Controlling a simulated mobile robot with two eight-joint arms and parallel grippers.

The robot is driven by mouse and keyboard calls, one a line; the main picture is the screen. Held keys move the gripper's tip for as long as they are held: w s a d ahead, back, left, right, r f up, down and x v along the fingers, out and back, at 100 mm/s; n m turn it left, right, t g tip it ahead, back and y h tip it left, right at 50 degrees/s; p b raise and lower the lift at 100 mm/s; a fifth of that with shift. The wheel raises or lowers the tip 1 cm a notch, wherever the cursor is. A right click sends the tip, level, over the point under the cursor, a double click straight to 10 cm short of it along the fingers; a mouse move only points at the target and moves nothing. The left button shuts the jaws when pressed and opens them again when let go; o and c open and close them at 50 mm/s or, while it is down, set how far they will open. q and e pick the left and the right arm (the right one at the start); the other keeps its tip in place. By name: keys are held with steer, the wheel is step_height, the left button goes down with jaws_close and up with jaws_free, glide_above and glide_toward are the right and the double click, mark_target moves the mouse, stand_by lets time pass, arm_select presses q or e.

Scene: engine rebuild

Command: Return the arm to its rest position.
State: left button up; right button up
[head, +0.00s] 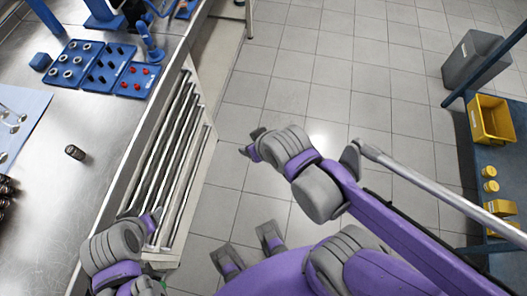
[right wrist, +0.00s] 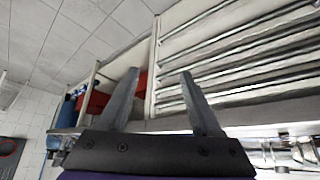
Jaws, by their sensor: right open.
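My right arm comes in from the right in the head view, bent over the floor. Its right gripper (head: 250,142) is at the arm's far end, pointing left towards the bench, clear of it. In the right wrist view the right gripper (right wrist: 158,98) has its two fingers wide apart with nothing between them. My left arm shows at the bottom left, by the near end of the bench drawers. Its left gripper (head: 154,230) is small and partly hidden, so its jaws cannot be made out.
A metal bench (head: 100,125) with a barred drawer front (head: 172,150) runs along the left. Blue trays (head: 108,68) and a dark cylinder (head: 75,152) are on it. A grey bin (head: 470,62) and a blue shelf with a yellow crate (head: 490,120) stand right. Floor between is clear.

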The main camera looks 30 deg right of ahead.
steer(key=shift+m+g+h, duration=0.3)
steer(key=shift+m+g, duration=0.3)
steer(key=shift+g, duration=0.2)
steer(key=s+d, duration=0.2)
steer(key=s, duration=0.1)
steer(key=s+d+f, duration=0.1)
steer(key=shift+s+d, duration=0.25)
steer(key=shift+s, duration=0.1)
steer(key=r+p, duration=0.3)
steer(key=shift+w+r, duration=0.25)
steer(key=shift+w, duration=0.15)
